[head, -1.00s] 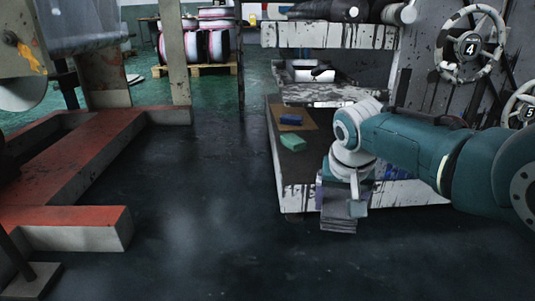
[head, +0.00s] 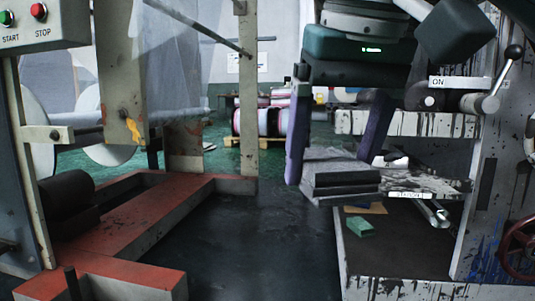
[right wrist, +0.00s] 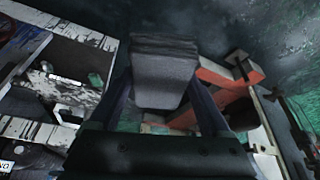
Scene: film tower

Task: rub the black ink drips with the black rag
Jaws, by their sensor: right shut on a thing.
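My right gripper (head: 332,168) hangs from the top of the head view, its two fingers spread around the black rag (head: 345,180). The rag is a folded, layered dark grey pad, and the fingers grip its sides. It also shows between the fingers in the right wrist view (right wrist: 165,78). Black ink drips (head: 405,124) run down the white upper ledge of the machine, to the right of the rag. More black stains mark the lower white shelf (head: 440,183) and the bottom front edge. The rag appears apart from the drips. My left gripper is out of view.
A green block (head: 360,226) lies on the dark lower deck. A lever and an ON label (head: 440,82) are at the upper right. A red-and-white base frame (head: 130,225) stands at the left. The dark floor (head: 260,250) between is clear.

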